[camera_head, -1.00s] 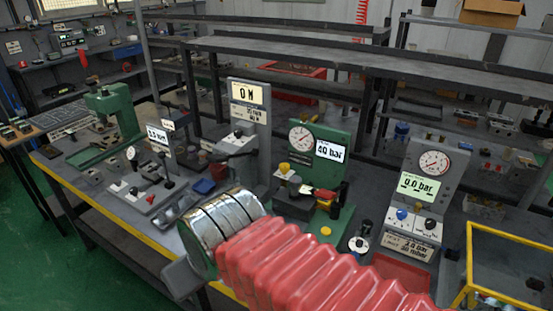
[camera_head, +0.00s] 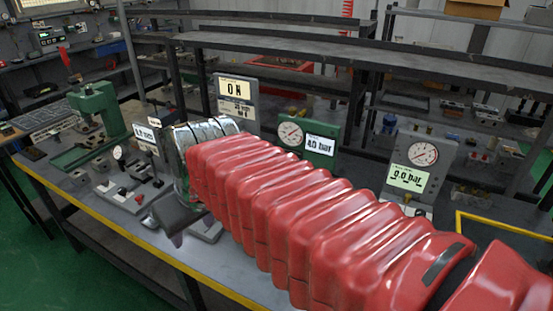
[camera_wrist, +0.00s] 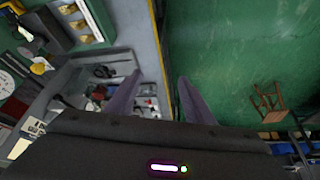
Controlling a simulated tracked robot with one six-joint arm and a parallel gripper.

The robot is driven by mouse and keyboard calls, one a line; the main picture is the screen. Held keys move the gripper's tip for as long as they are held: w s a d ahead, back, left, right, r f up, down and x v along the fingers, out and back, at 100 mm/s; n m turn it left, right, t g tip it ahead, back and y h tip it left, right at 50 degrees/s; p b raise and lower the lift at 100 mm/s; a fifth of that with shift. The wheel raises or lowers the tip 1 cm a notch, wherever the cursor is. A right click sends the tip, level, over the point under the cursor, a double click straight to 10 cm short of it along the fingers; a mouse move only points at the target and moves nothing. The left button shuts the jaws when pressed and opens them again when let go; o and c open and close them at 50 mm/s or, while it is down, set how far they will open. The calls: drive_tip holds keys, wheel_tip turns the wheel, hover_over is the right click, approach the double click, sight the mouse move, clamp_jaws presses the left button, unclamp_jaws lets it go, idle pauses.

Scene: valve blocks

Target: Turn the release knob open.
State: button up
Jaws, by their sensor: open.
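My gripper (camera_wrist: 160,76) is open and empty, with two purple-grey fingers apart over the bench edge in the wrist view. In the head view it is partly visible below the chrome cuff (camera_head: 190,150) at the left end of my arm. The green gauge station (camera_head: 322,133), its display reading about 40 bar, stands behind my arm, which hides its lower part. The grey gauge station (camera_head: 440,155) reads 0.0 bar; its base is mostly hidden too. I cannot tell which part is the release knob. A yellow knob (camera_wrist: 40,67) shows at left in the wrist view.
A grey stand (camera_head: 238,98) reads 0 N. A green press (camera_head: 98,105) and a small display stand (camera_head: 147,135) are at left. A yellow frame (camera_head: 505,225) is at right. The yellow-edged bench front (camera_head: 130,235) borders open green floor (camera_head: 75,270).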

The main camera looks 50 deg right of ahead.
drive_tip(key=w+d+r, duration=0.2)
drive_tip(key=w+d, duration=0.3)
drive_tip(key=d, duration=0.5)
drive_tip(key=w+d+r, duration=0.2)
drive_tip(key=w+d, duration=0.4)
drive_tip(key=d, duration=0.3)
drive_tip(key=d+f, duration=0.3)
drive_tip(key=d, duration=1.9)
drive_tip(key=shift+f+g, duration=0.2)
drive_tip(key=shift+g, duration=0.2)
drive_tip(key=shift+w, duration=0.15)
drive_tip(key=x, duration=1.3)
drive_tip(key=shift+w+a+f, duration=0.15)
drive_tip(key=shift+f, duration=0.2)
drive_tip(key=shift+c, duration=0.6)
